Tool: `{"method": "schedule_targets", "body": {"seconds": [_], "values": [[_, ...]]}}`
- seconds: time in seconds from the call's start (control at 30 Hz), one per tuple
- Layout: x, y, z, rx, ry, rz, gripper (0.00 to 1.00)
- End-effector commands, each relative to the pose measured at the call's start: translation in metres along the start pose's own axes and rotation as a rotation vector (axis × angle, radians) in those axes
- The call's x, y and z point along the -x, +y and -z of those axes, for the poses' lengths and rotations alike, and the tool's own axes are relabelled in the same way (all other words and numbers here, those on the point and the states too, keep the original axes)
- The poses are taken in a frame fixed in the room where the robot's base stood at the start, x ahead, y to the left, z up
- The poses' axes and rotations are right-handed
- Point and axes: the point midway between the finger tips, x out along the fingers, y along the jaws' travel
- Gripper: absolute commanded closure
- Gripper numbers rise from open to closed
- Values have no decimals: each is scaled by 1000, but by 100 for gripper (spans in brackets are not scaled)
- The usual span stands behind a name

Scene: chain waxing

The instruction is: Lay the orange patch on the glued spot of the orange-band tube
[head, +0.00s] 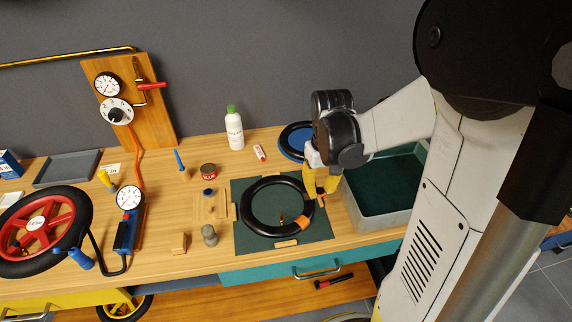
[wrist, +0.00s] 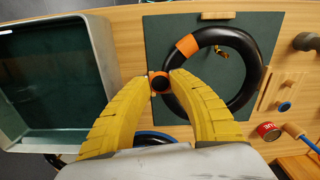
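The black tube (head: 248,223) with an orange band (head: 305,223) lies flat on the dark green mat (head: 306,241); it also shows in the wrist view (wrist: 252,62). My gripper (head: 321,193) points down at the mat's right edge, beside the tube. In the wrist view its yellow fingertips (wrist: 161,76) stand close on both sides of a small orange piece (wrist: 153,88) with a dark round top, apparently the orange patch. I cannot tell whether the fingers grip it. I cannot make out the glued spot; a finger hides part of the tube.
A grey bin (head: 375,220) stands right of the mat. A second black tube (head: 284,140) with a blue middle lies behind my gripper. A red tin (head: 208,171), a white bottle (head: 234,130) and a grey weight-like piece (head: 209,236) stand left and behind. Wood blocks edge the mat.

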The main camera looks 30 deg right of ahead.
Motion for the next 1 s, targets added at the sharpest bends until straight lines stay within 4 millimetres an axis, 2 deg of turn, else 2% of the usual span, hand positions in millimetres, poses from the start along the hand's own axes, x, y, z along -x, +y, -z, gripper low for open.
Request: {"method": "schedule_targets", "body": {"seconds": [0.03,0.1,0.3,0.43,0.63,0.97,1.0], "values": [[-10,-2,12,2,0,0,82],[-18,-5,26,2,0,0,82],[-29,-8,45,0,0,0,83],[-39,-8,46,-1,0,0,83],[-69,-8,46,-1,0,0,83],[-71,-8,46,0,0,0,83],[-72,-8,46,0,0,0,72]]}}
